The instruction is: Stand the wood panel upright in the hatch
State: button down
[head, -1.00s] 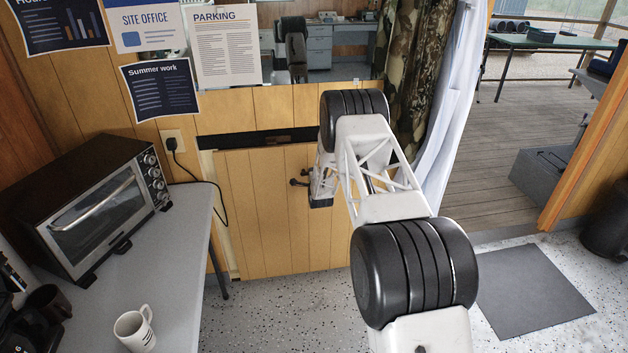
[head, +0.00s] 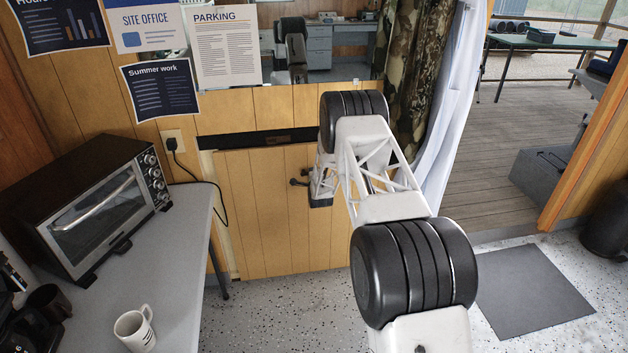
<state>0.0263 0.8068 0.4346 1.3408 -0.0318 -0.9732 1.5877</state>
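The wood panel (head: 255,215) is upright, or close to it, at the hatch (head: 258,138) in the plank wall. A dark gap shows along the hatch's top above the panel, and a pale strip shows down its left side. I cannot tell how deep the panel sits. Its right part is hidden behind my arm. A small dark piece (head: 299,182), perhaps a handle, shows at the panel's face beside my arm's end. My gripper (head: 312,188) is at the panel's face there, mostly hidden by my own arm, so its fingers cannot be made out.
A grey table (head: 185,250) with a toaster oven (head: 95,205) and a white mug (head: 134,328) stands at the left. A black cord (head: 208,185) hangs from the wall outlet. A camouflage curtain (head: 418,80) hangs right of the hatch. Speckled floor is clear below the panel.

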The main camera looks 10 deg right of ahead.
jog(key=shift+w+r, duration=0.35)
jog(key=shift+w, duration=0.3)
jog(key=c, duration=1.4)
grip_release()
jog(key=shift+o, duration=0.4)
jog(key=shift+s+f, duration=0.1)
jog(key=shift+f, duration=0.15)
jog(key=shift+s, duration=0.15)
jog(key=shift+s+f, duration=0.1)
jog(key=shift+s, duration=0.1)
jog(key=shift+o, duration=1.1)
jog(key=shift+s, duration=0.3)
jog(key=s, duration=0.7)
